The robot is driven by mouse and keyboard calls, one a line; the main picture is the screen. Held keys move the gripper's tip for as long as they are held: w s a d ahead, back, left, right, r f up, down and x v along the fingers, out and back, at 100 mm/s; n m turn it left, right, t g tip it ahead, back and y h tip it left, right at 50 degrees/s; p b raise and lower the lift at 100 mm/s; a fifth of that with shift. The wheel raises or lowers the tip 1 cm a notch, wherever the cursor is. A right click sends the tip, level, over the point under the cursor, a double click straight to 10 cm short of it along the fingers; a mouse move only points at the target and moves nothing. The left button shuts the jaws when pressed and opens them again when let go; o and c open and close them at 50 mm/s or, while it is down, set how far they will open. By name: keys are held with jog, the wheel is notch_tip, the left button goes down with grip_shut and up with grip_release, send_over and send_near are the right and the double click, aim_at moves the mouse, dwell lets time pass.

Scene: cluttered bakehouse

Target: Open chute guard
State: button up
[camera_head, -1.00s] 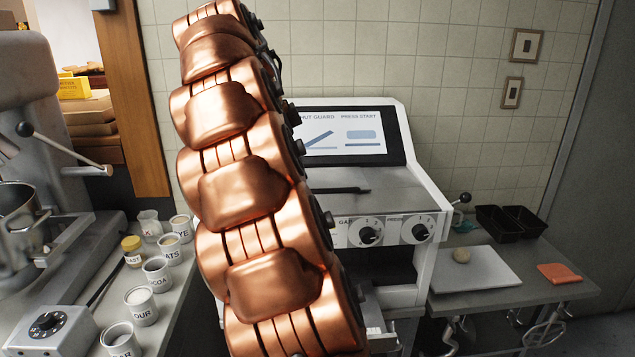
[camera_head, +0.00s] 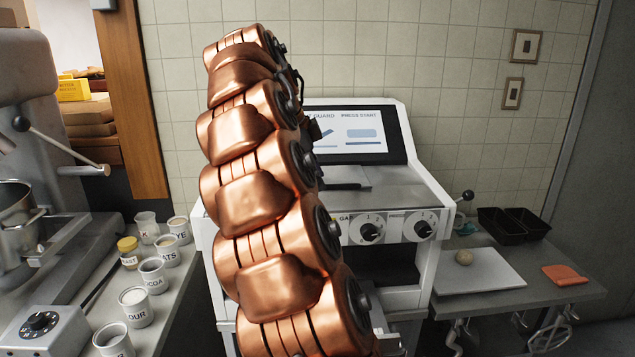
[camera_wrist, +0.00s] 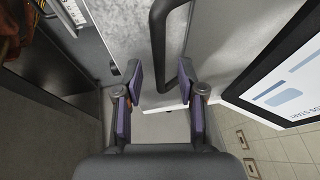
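The chute guard (camera_head: 385,195) is the grey metal cover sloping below the screen of a white machine; it looks shut and lies flat. Its dark handle (camera_head: 352,185) shows partly beside my arm. In the wrist view the handle (camera_wrist: 158,40) is a dark bent bar over the grey guard panel (camera_wrist: 120,20). My gripper (camera_wrist: 160,80) is open, its two purple-grey fingers on either side of the handle's lower end. I cannot tell if either finger touches it. In the head view my copper arm hides the gripper and the machine's left part.
The screen (camera_head: 355,137) stands behind the guard and close to my gripper's right in the wrist view. Knobs (camera_head: 368,230) sit on the machine's front. Labelled cups (camera_head: 136,307) and a mixer crowd the left counter. A white board (camera_head: 480,270) lies on the right table.

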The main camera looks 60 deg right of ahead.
jog(key=shift+s+d+f, duration=0.1)
jog(key=shift+d+f, duration=0.15)
jog(key=shift+f, duration=0.3)
grip_shut()
dwell(0.5)
